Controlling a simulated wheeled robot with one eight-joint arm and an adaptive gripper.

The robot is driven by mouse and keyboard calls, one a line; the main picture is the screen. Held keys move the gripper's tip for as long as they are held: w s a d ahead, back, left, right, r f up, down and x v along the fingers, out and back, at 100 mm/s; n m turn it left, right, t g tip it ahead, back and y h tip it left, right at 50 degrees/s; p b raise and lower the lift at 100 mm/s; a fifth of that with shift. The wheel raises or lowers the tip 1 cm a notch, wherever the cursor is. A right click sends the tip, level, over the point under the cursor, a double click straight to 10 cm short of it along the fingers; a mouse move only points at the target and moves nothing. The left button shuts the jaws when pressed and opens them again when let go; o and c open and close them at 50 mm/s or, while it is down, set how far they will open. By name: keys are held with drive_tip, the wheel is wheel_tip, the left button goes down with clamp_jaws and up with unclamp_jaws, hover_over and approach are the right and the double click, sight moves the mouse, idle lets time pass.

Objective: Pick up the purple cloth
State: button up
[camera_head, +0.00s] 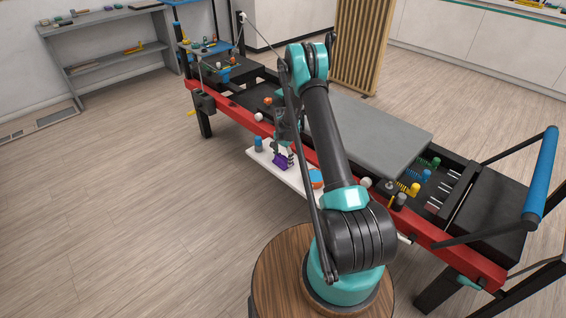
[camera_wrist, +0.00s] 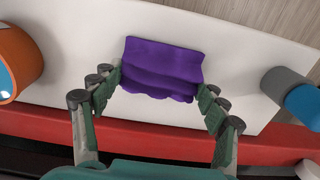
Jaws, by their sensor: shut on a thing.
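The purple cloth (camera_wrist: 160,68) shows in the wrist view as a folded, rumpled piece over the white shelf (camera_wrist: 225,45). My gripper (camera_wrist: 162,86) has its green-padded fingers on the left and right ends of the cloth and is shut on it. In the head view the cloth (camera_head: 280,161) is a small purple patch at the white shelf beside the red rail, just below my gripper (camera_head: 284,150). I cannot tell whether the cloth rests on the shelf or is just above it.
An orange cylinder (camera_wrist: 14,62) with a blue inside stands left of the cloth. A grey and blue cylinder (camera_wrist: 290,92) stands to the right. The red rail (camera_wrist: 160,140) of the reformer-like frame runs alongside the shelf. A grey padded board (camera_head: 365,130) lies behind my arm.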

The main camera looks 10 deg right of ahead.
sight(283, 158)
wheel_tip(283, 158, up, 20)
idle(0.7)
